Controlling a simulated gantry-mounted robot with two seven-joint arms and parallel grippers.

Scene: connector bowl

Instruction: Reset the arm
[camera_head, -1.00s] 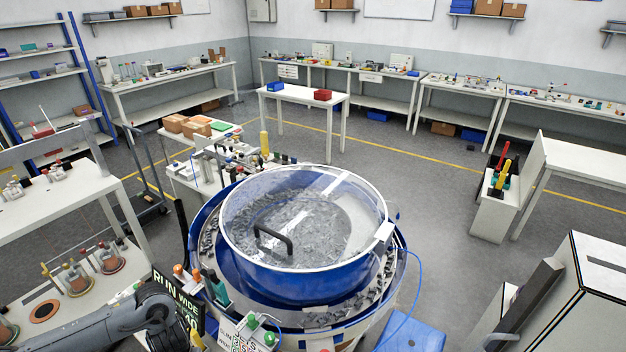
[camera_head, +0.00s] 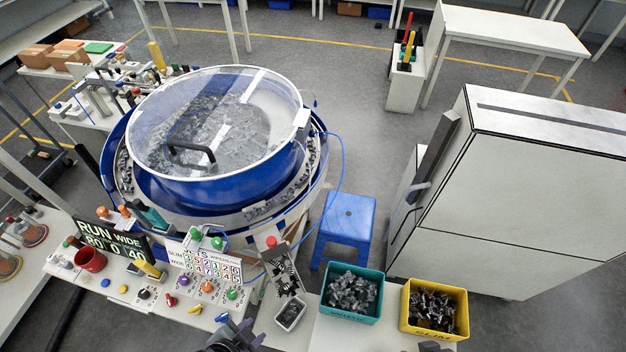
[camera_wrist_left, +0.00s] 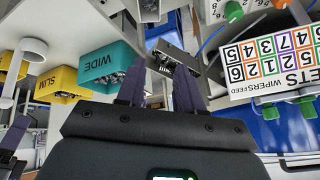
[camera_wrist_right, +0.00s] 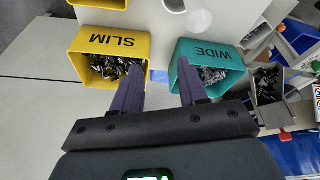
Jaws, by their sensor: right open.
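My left gripper (camera_head: 232,340) shows dark and partly cut off at the bottom edge of the head view. In the left wrist view (camera_wrist_left: 160,66) its two fingers stand apart with nothing between them. My right gripper (camera_wrist_right: 160,66) is open and empty in the right wrist view, facing the yellow SLIM bin (camera_wrist_right: 108,48) and the teal WIDE bin (camera_wrist_right: 205,58). Both bins hold small dark parts. The head view also shows the teal bin (camera_head: 343,316) and the yellow bin (camera_head: 405,318) at the lower right.
A blue bowl feeder (camera_head: 215,185) with a clear lid stands at centre left. A control panel (camera_head: 170,300) with coloured knobs lies in front of it. A small tray (camera_head: 290,316) sits below a chute. A blue stool (camera_head: 348,220) and a large white cabinet (camera_head: 525,200) stand to the right.

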